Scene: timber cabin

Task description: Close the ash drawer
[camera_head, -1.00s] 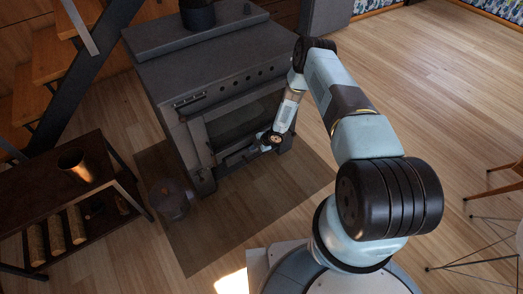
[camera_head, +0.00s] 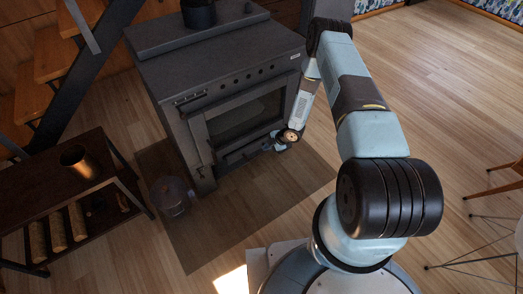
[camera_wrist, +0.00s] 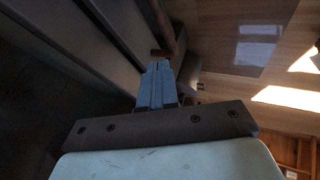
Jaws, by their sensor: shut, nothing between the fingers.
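The dark grey stove (camera_head: 215,85) stands at the centre, with a glass-fronted door (camera_head: 240,118). The ash drawer front (camera_head: 241,154) is low on the stove, below the door. It looks about level with the stove front, but it is dark and I cannot tell if any gap is left. My gripper (camera_head: 268,147) is at the lower right of the stove front, close to the drawer's right end; I cannot tell if it touches. In the wrist view my gripper (camera_wrist: 157,68) has its fingers together and empty, with dark stove surfaces to the left.
A grey lidded bucket (camera_head: 172,195) stands on the dark floor mat (camera_head: 205,235) left of the stove. A log shelf (camera_head: 60,190) with a brass-coloured pot (camera_head: 79,162) is further left. The floor to the right is mostly open, with chair legs (camera_head: 490,215) at the edge.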

